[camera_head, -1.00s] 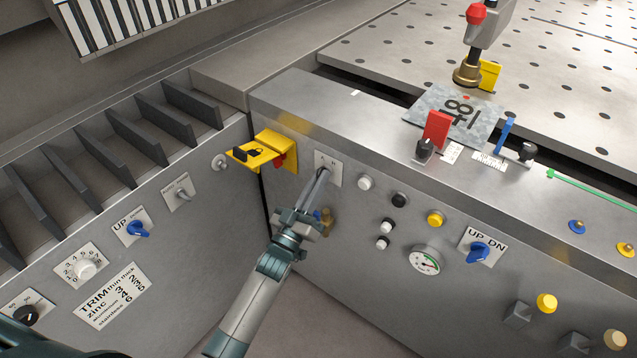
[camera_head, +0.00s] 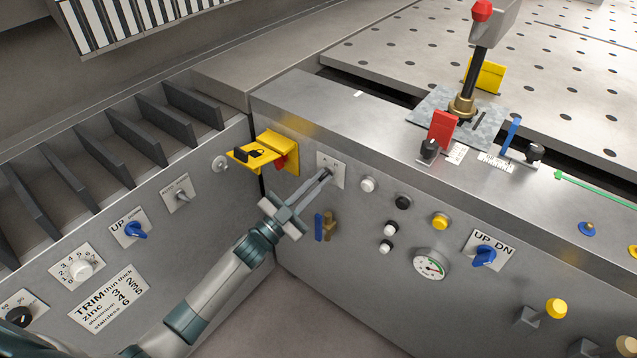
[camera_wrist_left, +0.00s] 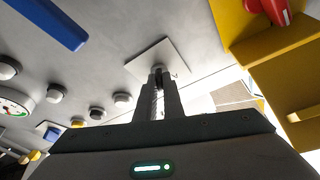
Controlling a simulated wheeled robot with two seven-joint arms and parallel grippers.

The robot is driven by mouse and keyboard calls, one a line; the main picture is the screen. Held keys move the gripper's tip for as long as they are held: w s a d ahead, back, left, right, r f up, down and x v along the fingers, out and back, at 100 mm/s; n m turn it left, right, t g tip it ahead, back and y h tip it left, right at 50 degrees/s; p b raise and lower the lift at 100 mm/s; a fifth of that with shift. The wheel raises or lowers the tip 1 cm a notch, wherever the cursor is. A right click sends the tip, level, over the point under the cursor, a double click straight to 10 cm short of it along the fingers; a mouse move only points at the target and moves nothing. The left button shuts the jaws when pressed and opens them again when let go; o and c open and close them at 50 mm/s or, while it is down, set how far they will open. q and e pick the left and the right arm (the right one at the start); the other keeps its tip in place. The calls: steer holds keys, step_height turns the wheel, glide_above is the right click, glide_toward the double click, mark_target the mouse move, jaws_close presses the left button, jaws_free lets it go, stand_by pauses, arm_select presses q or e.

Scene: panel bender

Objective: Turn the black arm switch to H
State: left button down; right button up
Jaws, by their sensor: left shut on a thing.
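The arm switch sits on a small white plate (camera_head: 334,168) marked with letters, on the front panel right of the yellow bracket. The switch's black lever is mostly hidden between the fingertips. My left gripper (camera_head: 325,175) reaches up to the plate from the lower left and is shut on the lever. In the left wrist view the two fingers (camera_wrist_left: 159,95) close around the dark switch (camera_wrist_left: 157,72) in front of the white plate (camera_wrist_left: 150,58). My right gripper does not show.
A yellow bracket (camera_head: 272,150) with a red part stands close left of the plate. Blue and brass handles (camera_head: 325,226) lie below the gripper. Several buttons (camera_head: 368,184), a gauge (camera_head: 431,264) and a blue UP/DN switch (camera_head: 484,255) are to the right.

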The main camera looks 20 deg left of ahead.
arm_select(q)
steer(key=shift+r+m+g+h, duration=0.15)
steer(key=shift+m+g+h, duration=0.15)
steer(key=shift+m, duration=0.4)
steer(key=c, duration=1.9)
jaws_free()
steer(key=shift+o, duration=0.2)
steer(key=shift+s, duration=0.1)
